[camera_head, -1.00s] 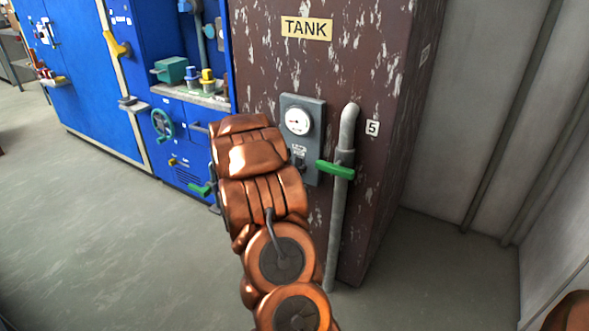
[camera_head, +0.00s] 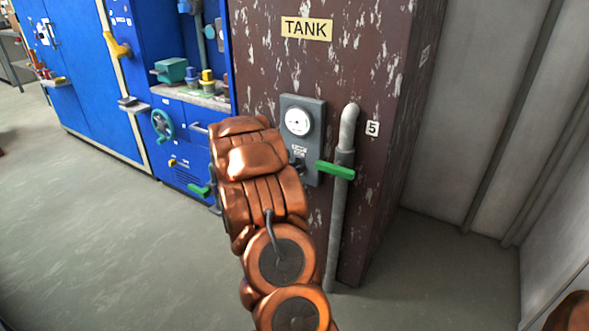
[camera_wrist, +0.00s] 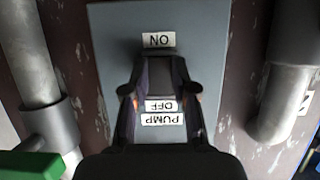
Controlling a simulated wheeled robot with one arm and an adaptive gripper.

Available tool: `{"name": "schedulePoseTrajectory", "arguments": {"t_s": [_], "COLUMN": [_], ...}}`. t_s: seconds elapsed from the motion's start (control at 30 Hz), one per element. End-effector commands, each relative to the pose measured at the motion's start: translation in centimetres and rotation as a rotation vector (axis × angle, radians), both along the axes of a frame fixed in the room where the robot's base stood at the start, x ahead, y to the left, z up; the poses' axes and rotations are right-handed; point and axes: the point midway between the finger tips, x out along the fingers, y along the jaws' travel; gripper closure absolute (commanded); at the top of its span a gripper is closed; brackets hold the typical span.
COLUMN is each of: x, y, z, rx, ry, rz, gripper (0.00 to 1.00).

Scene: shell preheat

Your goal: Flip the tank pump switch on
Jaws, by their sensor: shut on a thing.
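The grey pump panel (camera_head: 316,112) is on the front of the rusty brown tank (camera_head: 262,70), with a round white gauge (camera_head: 298,121) at its top. In the wrist view, the panel (camera_wrist: 208,25) fills the middle, upside down, with an ON label (camera_wrist: 158,40), an OFF label (camera_wrist: 161,105) and a PUMP label. My gripper (camera_wrist: 160,75) is in front of the panel between the ON and OFF labels, its fingers shut on the dark pump switch. The switch is mostly hidden between the fingers. In the head view, my arm hides most of the gripper.
A grey pipe (camera_head: 336,230) with a green handle (camera_head: 335,170) runs just right of the panel. Blue cabinets (camera_head: 85,85) with valves stand at the left. Open floor (camera_head: 90,240) lies at the lower left, and a pale wall (camera_head: 490,120) is at the right.

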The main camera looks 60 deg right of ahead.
Motion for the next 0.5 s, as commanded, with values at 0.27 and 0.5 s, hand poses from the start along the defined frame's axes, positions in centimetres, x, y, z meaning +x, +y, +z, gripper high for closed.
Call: {"name": "schedulePoseTrajectory", "arguments": {"t_s": [0.27,0.5], "x": [-0.13,-0.12], "y": [-0.09,-0.10], "z": [-0.91,-0.92], "rx": [-0.148,-0.227], "ry": [-0.002,-0.007], "rz": [-0.002,-0.001], "gripper": [1.00,1.00]}}
